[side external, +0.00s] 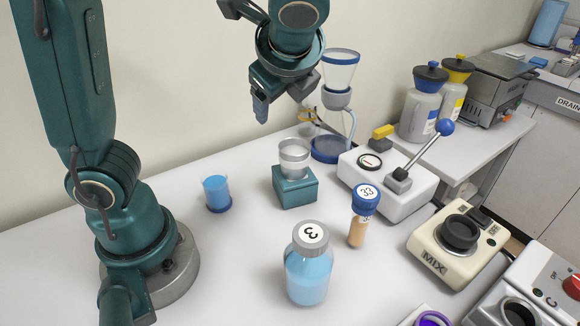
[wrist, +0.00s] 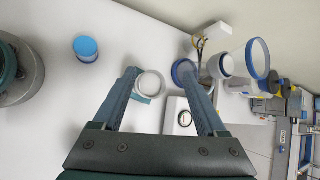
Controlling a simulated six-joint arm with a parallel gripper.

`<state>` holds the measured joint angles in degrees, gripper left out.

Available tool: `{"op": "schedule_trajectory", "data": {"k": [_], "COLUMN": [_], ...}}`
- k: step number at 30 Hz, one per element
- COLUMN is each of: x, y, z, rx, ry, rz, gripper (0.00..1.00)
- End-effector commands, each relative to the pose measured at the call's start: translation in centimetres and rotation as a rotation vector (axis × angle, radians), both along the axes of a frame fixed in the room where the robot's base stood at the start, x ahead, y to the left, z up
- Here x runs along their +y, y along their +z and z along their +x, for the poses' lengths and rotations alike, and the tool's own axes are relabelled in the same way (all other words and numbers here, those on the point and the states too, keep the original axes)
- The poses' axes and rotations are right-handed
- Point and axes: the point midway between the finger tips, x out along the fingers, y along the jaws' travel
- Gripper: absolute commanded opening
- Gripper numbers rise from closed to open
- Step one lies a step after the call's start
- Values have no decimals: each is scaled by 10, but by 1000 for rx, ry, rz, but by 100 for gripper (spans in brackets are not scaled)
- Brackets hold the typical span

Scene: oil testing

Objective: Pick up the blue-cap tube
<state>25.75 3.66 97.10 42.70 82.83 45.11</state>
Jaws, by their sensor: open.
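The blue-cap tube (side external: 357,232) stands upright on the white table, with a round "33" label on its blue cap and amber contents below. It is right of the bottle with the grey cap. I cannot make it out in the wrist view. My gripper (side external: 263,108) is high above the table, left of the tube and well apart from it. In the wrist view my gripper (wrist: 157,72) has its two blue fingers spread apart, with nothing held between them.
A bottle (side external: 308,278) marked 3 stands left of the tube. A lever device (side external: 385,182) is behind it and a MIX device (side external: 458,244) right. A glass cup on a teal block (side external: 295,190), a blue beaker (side external: 217,194) and a funnel stand (side external: 330,149) are further back. The front-left table is clear.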

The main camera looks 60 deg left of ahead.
Motion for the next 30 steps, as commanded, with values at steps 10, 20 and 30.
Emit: {"op": "schedule_trajectory", "data": {"k": [10,20,30], "x": [-90,-157,-161], "y": [-30,-83,-129], "z": [58,48,45], "rx": [174,224,227], "ry": [-406,-622,-635], "rz": [469,650,655], "gripper": [74,74,74]}}
